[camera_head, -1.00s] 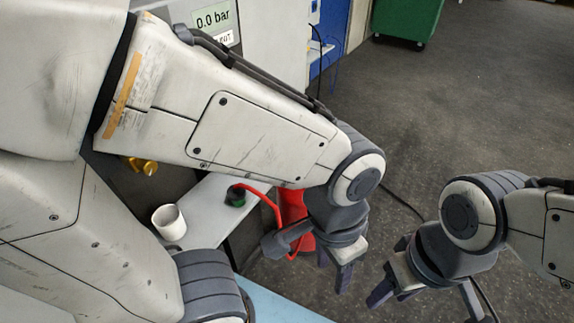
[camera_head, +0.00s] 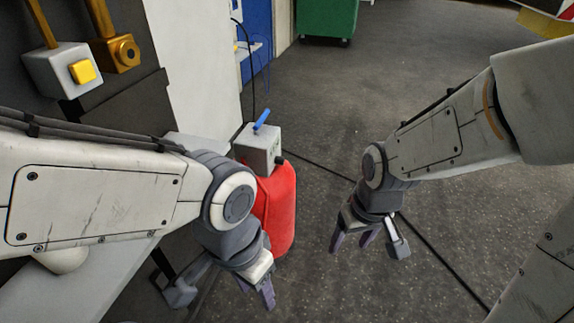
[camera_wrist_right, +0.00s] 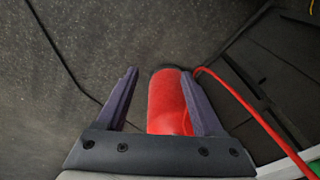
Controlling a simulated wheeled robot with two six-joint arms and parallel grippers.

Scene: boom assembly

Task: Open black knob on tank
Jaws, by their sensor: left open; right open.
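The red tank (camera_head: 280,205) stands on the floor in the middle of the head view, partly hidden by my left arm. A grey box (camera_head: 258,147) with a blue lever (camera_head: 262,119) sits on top. A small black knob (camera_head: 281,160) sticks out of the box's lower right side. My left gripper (camera_head: 257,293) is open and empty, in front of the tank in the picture. My right gripper (camera_head: 352,240) is open and empty, to the right of the tank and apart from it. In the right wrist view, the tank (camera_wrist_right: 168,105) shows beyond the open fingers; the knob is not visible there.
A grey box with a yellow button (camera_head: 82,71) and a brass fitting (camera_head: 118,54) are at upper left. A green bin (camera_head: 327,18) stands at the back. A dark cable crosses the floor; a red hose (camera_wrist_right: 245,105) shows in the right wrist view. Floor right of the tank is open.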

